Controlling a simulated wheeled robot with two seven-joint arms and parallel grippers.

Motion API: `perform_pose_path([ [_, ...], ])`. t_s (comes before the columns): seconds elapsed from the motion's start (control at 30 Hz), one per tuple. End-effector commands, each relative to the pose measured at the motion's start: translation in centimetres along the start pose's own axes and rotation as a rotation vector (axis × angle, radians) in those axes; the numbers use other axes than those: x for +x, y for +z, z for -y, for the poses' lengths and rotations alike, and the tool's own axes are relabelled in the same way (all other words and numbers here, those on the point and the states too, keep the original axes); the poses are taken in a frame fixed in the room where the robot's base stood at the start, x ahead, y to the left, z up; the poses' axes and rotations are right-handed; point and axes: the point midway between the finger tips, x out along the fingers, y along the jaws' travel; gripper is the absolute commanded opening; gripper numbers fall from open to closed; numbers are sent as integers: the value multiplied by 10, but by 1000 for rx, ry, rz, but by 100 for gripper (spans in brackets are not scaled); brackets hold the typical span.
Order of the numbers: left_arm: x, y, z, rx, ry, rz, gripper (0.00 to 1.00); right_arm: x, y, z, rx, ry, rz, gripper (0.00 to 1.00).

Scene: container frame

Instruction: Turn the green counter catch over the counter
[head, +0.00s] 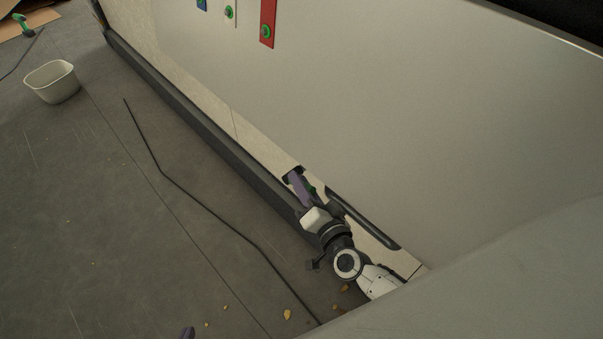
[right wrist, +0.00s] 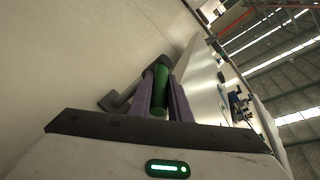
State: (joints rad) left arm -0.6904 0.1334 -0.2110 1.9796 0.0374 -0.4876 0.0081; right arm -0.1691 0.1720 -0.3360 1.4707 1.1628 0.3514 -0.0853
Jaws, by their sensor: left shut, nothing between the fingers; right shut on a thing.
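The green counter catch (right wrist: 160,88) shows in the right wrist view as a green grip between the purple fingers of my right gripper (right wrist: 161,72), which is shut on it. A dark angled piece (right wrist: 122,92) lies just left of the fingers, close to the pale panel. In the head view my right gripper (head: 298,184) is low against the counter front, and only a small bit of green (head: 311,190) shows beside it. My left gripper (head: 187,333) shows only as a purple tip at the bottom edge, away from the counter, shut and empty.
The pale counter panel (head: 400,110) fills the upper right, with a dark rail (head: 200,115) along its foot. Blue, white and red tags (head: 267,20) with green rings are at the top. A white bin (head: 52,82), a dark cable (head: 210,213) and crumbs (head: 287,314) are on the grey floor.

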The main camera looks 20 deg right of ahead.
Motion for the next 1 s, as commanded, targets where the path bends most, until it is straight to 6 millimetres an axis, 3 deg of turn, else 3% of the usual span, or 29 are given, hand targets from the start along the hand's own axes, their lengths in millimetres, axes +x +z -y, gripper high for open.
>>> perform_pose_path([
  [0.37, 1, -3, 2, -2, -4, -2, 0, 1, -1, 1, -1, 6, 4, 0],
  [0.4, 1, -3, 2, -3, -4, -2, 0, 0, -1, 1, -1, 6, 4, 19],
  [0.5, 1, -3, 2, -4, -4, -1, 0, 0, -1, 1, -1, 6, 4, 36],
  [0.83, 0, -3, 2, -4, -4, 0, 0, -2, 0, 0, -1, 7, 5, 36],
  [1.0, -3, -5, 1, -6, -4, 1, 0, -23, 0, 0, -2, 9, 6, 36],
])
